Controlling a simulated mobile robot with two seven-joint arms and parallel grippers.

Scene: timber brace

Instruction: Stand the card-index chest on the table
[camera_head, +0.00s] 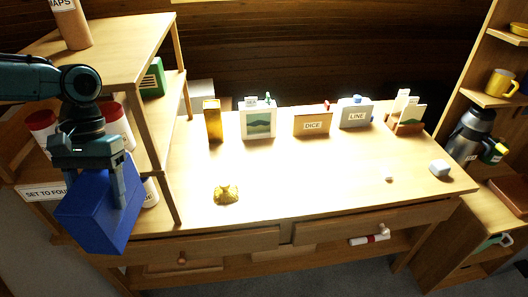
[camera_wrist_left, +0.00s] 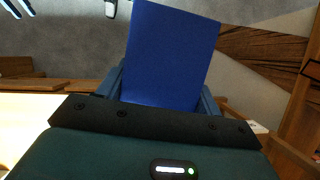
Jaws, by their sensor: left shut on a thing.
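A blue box-shaped chest (camera_head: 92,215), which I take to be the card-index chest, hangs tilted at the lower left of the head view. My left gripper (camera_head: 122,190) is shut on it, with a finger against its side. The chest also fills the middle of the left wrist view (camera_wrist_left: 170,55), between the fingers. It is in front of the shelf unit and left of the table (camera_head: 310,205), in the air. No label shows on its visible faces. My right gripper is not in view.
Several boxes and holders, including the DICE box (camera_head: 312,123), stand along the table's back. A gold object (camera_head: 226,194) sits near the front left. The shelf post (camera_head: 158,150) rises between chest and table. The table's middle is clear.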

